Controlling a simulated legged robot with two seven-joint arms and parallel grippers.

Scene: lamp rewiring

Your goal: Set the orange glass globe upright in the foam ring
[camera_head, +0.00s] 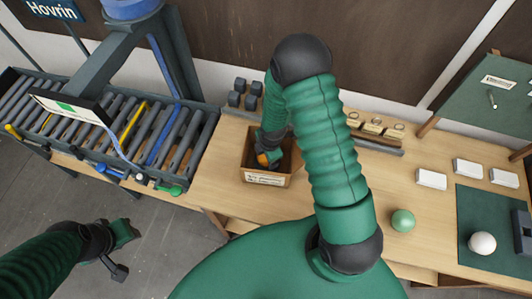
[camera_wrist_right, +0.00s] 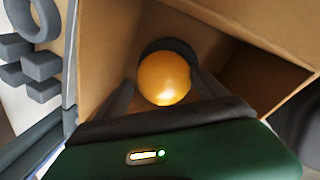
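The orange glass globe (camera_wrist_right: 164,78) is inside an open cardboard box; it also shows as a small orange patch in the head view (camera_head: 262,158). A dark curved rim, perhaps the foam ring (camera_wrist_right: 168,44), shows behind the globe's upper edge. I cannot tell whether the globe sits in it. My right gripper (camera_wrist_right: 164,92) reaches down into the box with one finger on each side of the globe. The fingers are very close to it, but contact is unclear. My left gripper (camera_head: 122,250) is over the floor at the lower left, away from the box.
The cardboard box (camera_head: 266,178) has walls close around my right gripper. Dark grey blocks (camera_head: 236,98) stand behind it. A roller conveyor (camera_head: 180,150) is at left. A green ball (camera_head: 403,220), white ball (camera_head: 482,243) and white cartons (camera_head: 431,179) are at right.

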